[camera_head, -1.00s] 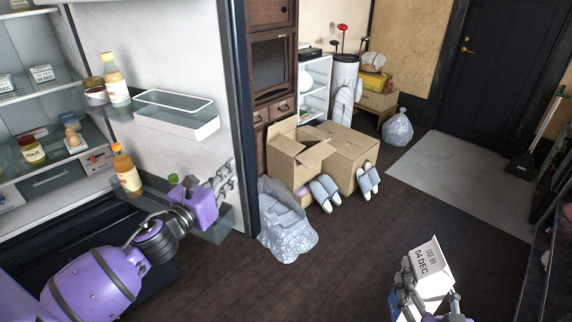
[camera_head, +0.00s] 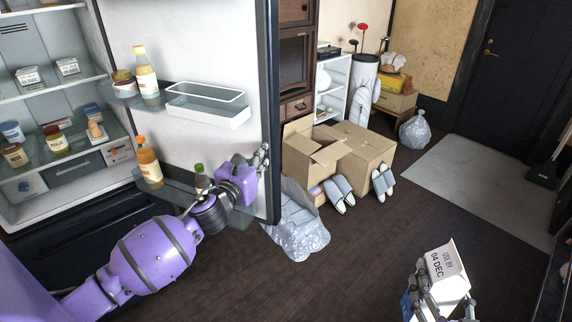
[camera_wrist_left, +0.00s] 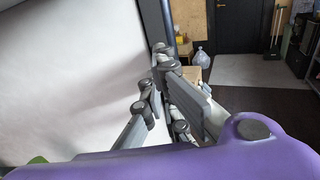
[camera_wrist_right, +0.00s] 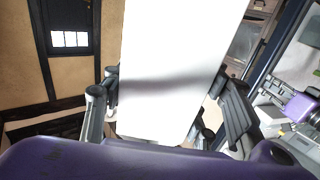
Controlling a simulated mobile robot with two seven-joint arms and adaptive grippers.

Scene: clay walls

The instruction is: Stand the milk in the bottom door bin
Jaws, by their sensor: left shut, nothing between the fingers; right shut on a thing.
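The milk (camera_head: 447,268) is a white carton with a "USE BY 04 DEC" label. My right gripper (camera_head: 437,296) is shut on it, at the lower right of the head view, well away from the fridge. In the right wrist view the white carton (camera_wrist_right: 178,70) stands between the fingers. My left gripper (camera_head: 262,160) is shut and empty at the inner face of the open fridge door (camera_head: 215,45). The bottom door bin (camera_head: 182,188) holds an orange-capped bottle (camera_head: 149,162) and a green-capped bottle (camera_head: 199,175); my left arm hides part of it.
An upper door bin (camera_head: 208,112) is partly empty, with a pale bottle (camera_head: 146,76) on its left. Fridge shelves (camera_head: 90,158) hold jars and cartons. Cardboard boxes (camera_head: 365,150), slippers (camera_head: 341,192) and a plastic bag (camera_head: 297,235) lie beyond the door. Floor between is clear.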

